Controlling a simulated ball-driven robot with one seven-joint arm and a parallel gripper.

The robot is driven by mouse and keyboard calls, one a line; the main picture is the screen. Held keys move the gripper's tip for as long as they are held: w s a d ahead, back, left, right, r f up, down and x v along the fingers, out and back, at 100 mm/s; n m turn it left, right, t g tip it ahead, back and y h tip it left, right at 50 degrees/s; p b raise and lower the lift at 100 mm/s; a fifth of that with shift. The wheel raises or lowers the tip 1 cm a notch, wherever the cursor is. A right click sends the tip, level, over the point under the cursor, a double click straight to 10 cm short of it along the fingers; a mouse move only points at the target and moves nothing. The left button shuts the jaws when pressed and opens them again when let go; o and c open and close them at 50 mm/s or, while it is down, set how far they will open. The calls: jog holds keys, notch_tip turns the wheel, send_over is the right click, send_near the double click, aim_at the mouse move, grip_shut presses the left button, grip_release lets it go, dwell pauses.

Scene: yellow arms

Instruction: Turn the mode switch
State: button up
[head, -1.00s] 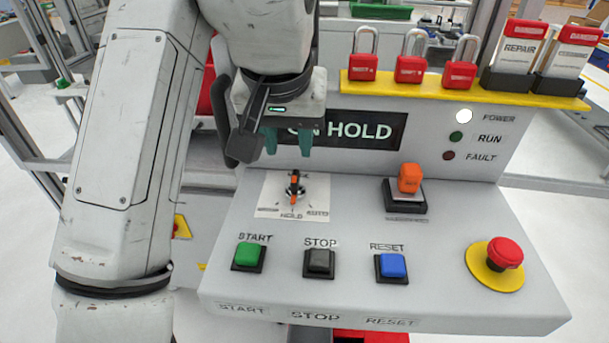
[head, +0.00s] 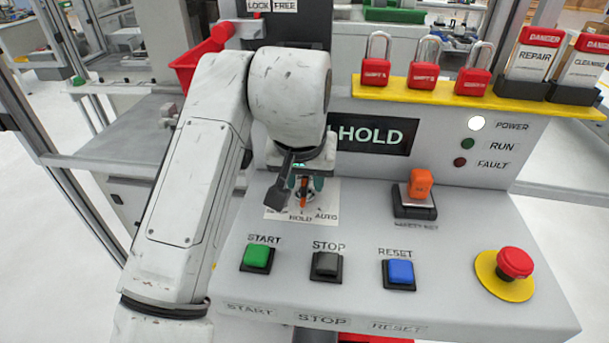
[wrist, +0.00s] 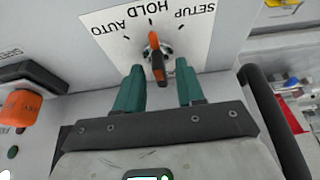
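The mode switch is an orange and dark knob on a silver base (head: 303,197), set on a white label plate (head: 328,214) on the sloped panel. In the wrist view the knob (wrist: 154,45) points towards HOLD, between the AUTO and SETUP marks. My gripper (head: 306,183) is over the switch in the head view and partly hides it. In the wrist view my gripper (wrist: 159,67) has its two teal fingers apart, one on each side of the knob's near end. I cannot tell whether either finger touches it.
A display (head: 372,136) reads HOLD. Green START (head: 257,257), black STOP (head: 326,265) and blue RESET (head: 400,272) buttons lie in front. An orange switch (head: 420,184) and a red emergency stop (head: 515,263) are to the right.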

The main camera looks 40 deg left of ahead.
grip_shut()
jog(key=shift+r+p, duration=0.1)
jog(key=shift+p, duration=0.2)
jog(key=shift+m+h+p, duration=0.3)
jog(key=shift+m+p, duration=0.55)
jog(key=shift+m, duration=0.15)
jog(key=shift+a+m+t+h+p, duration=0.1)
jog(key=shift+m+t+h+p, duration=0.3)
jog(key=shift+m+p, duration=0.65)
jog(key=shift+s+a+f+m+h+p, duration=0.1)
jog(key=shift+m+h+p, duration=0.3)
jog(key=shift+m, duration=0.8)
jog(key=shift+f+m+h+p, duration=0.1)
jog(key=shift+m+h+p, duration=0.3)
jog(key=shift+m, duration=0.75)
